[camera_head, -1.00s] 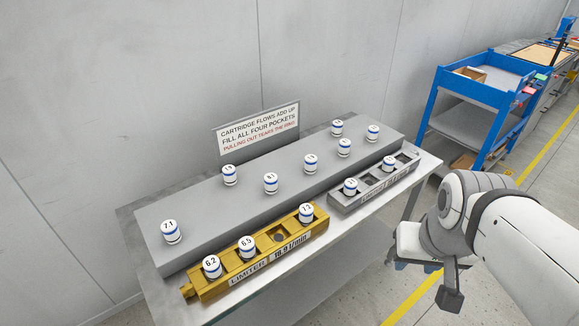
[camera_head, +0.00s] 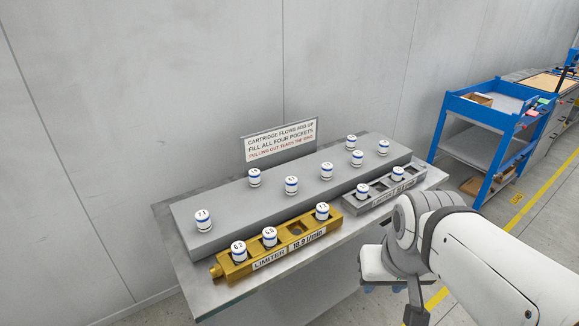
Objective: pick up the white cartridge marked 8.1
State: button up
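Several white cartridges with blue bands stand on a long grey raised block. The marking 8.1 is too small to read surely; a cartridge in the middle of the block (camera_head: 291,186) has a label that may end in .1. The front-left one is marked 7.1 (camera_head: 204,221). My gripper (camera_head: 384,286) seems to be the white end part with dark tips, low right of the table and apart from all cartridges. My arm partly hides it, and its opening does not show. I see nothing held.
A gold limiter block (camera_head: 292,250) marked 18.9 l/min holds 6.2, 6.5 and a third cartridge, with one empty pocket. A grey limiter block (camera_head: 381,193) holds two cartridges. A sign (camera_head: 281,141) stands behind. A blue cart (camera_head: 487,114) is at right.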

aim_at(291, 182)
jog(key=z, duration=0.05)
jog(key=i, duration=1)
jog(key=u, duration=0.1)
